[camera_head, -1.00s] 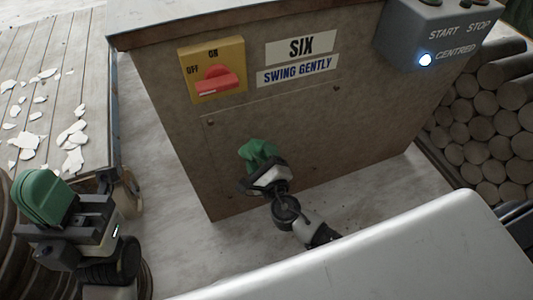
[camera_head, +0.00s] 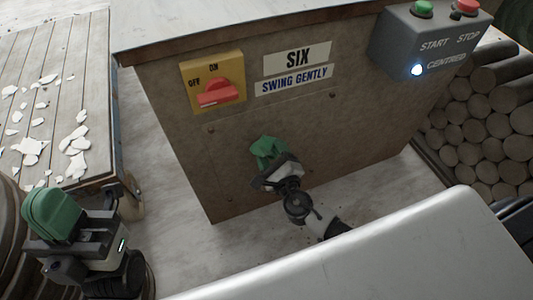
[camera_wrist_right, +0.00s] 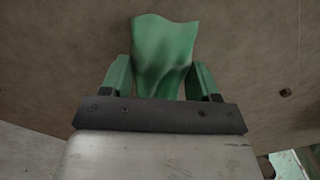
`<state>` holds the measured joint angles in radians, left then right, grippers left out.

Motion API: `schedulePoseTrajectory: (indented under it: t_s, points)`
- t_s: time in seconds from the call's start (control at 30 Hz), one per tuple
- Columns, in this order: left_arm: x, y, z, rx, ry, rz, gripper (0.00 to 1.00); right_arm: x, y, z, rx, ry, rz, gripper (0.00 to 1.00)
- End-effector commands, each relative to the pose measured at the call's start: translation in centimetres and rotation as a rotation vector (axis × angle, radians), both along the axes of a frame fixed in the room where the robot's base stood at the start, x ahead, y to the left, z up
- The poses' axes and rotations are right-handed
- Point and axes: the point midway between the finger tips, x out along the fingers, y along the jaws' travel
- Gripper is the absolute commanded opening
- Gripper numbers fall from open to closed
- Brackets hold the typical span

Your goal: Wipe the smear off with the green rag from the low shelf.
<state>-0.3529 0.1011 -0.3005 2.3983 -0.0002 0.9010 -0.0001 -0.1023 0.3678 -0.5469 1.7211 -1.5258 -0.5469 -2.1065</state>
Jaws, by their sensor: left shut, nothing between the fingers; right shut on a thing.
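The green rag (camera_head: 268,150) is in my right gripper (camera_head: 273,163), against or just in front of the lower front panel of the brown cabinet (camera_head: 225,180). In the right wrist view the rag (camera_wrist_right: 163,55) stands up between the two green fingers of the right gripper (camera_wrist_right: 161,80), which is shut on it. Contact with the panel is hard to tell. I see no clear smear; the rag and gripper hide part of the panel. My left gripper (camera_head: 52,210), with green fingers, is shut and empty at the lower left.
The cabinet carries a red OFF/ON switch (camera_head: 216,92) and a grey START/STOP box (camera_head: 430,45) with a lit lamp. A slatted wooden deck (camera_head: 30,80) with white scraps stands left. Stacked round logs (camera_head: 490,130) lie right. A pale surface (camera_head: 370,260) fills the near right.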

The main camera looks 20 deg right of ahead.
Motion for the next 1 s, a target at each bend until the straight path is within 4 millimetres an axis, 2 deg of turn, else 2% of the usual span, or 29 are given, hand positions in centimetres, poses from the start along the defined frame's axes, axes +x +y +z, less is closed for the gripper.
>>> schedulePoseTrajectory:
  t_s: [1.0]
  points:
    - [0.0, 0.0, 0.1, -0.001, -0.006, 0.0, 0.0, 0.3, -6.6, 0.0, -0.002, -0.001, -0.001, 0.42]
